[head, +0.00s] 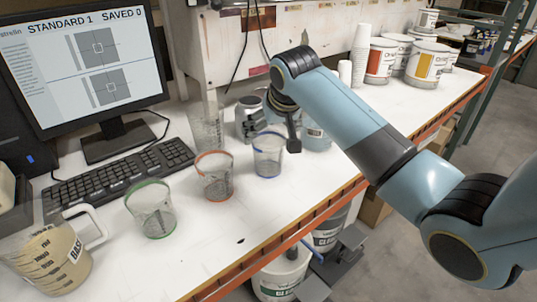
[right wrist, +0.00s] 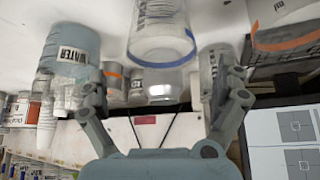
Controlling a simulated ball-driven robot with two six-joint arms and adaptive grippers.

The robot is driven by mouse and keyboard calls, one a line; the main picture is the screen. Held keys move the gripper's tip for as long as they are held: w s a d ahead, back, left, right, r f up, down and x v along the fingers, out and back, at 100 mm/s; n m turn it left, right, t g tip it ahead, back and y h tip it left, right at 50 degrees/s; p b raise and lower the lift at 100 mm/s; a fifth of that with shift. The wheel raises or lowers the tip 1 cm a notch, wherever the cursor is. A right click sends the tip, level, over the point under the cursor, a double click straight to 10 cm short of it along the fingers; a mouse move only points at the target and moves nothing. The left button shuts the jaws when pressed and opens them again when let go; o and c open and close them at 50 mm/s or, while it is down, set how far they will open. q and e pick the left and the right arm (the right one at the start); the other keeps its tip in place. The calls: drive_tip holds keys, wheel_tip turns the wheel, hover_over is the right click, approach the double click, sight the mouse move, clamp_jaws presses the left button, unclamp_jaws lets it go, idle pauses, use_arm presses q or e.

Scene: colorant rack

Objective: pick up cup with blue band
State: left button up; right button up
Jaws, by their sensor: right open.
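The clear cup with the blue band (head: 268,158) stands upright on the white counter, right of the cup with the red-orange band (head: 214,180). My right gripper (head: 280,128) is above and behind the blue-banded cup, partly hidden by my arm. In the right wrist view my right gripper (right wrist: 165,85) is open. Its two fingers are spread wide, with the blue-banded cup (right wrist: 160,35) beyond and between them, and nothing is held. I cannot tell whether a finger touches the cup. My left gripper is not in view.
A green-banded cup (head: 151,212) and a handled jug of beige liquid (head: 52,262) stand left. A tall clear beaker (head: 207,128) is behind. A bluish water container (right wrist: 72,45) is close beside the gripper. A keyboard (head: 118,180) and monitor (head: 85,60) are at left.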

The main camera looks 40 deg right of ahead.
sight(269, 142)
drive_tip(key=shift+s+p+x, duration=0.1)
drive_tip(key=shift+p+x, duration=0.1)
drive_tip(key=shift+x, duration=1.4)
drive_tip(key=shift+s+p+x, duration=0.15)
drive_tip(key=shift+p+x, duration=0.05)
drive_tip(key=shift+x, duration=1.4)
drive_tip(key=shift+a+f, duration=0.1)
drive_tip(key=shift+a, duration=0.05)
drive_tip(key=c, duration=0.6)
